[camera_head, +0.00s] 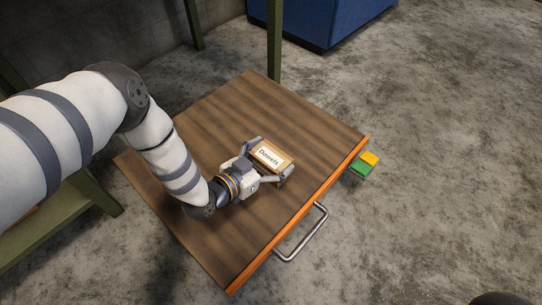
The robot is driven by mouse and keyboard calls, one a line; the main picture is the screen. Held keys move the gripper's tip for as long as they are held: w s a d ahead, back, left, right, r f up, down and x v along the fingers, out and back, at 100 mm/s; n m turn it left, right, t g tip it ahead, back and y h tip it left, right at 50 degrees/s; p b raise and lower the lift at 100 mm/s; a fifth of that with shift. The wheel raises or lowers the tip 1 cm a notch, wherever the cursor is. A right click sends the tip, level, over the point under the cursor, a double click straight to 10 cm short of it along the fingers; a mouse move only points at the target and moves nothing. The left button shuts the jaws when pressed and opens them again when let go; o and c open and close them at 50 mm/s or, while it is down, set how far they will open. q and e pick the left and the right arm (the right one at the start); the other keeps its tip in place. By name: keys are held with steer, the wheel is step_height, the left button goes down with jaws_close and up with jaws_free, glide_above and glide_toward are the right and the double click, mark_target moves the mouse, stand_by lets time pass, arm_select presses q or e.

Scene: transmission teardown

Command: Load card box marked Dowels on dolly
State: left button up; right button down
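The card box marked Dowels (271,155) is a small brown box with a pale label on top. It is at the dolly's middle right, over the brown wood-look deck. The dolly (218,115) has an orange front edge. My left gripper (272,160) reaches in from the left with one finger on each side of the box, and appears shut on it. Whether the box's underside touches the deck is hidden. My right gripper is not in view.
A green-legged bench stands at the left and behind. A blue cabinet (310,20) stands at the back. The concrete floor at the right is clear.

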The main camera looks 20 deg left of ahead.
arm_select(q)
steer(key=shift+o, duration=1.2)
steer(key=shift+r, duration=0.1)
steer(key=p+v, duration=0.5)
steer(key=v, duration=0.7)
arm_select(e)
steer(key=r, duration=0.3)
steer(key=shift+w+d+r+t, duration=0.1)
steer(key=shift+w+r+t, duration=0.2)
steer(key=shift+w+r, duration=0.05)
arm_select(q)
steer(key=shift+r, duration=0.15)
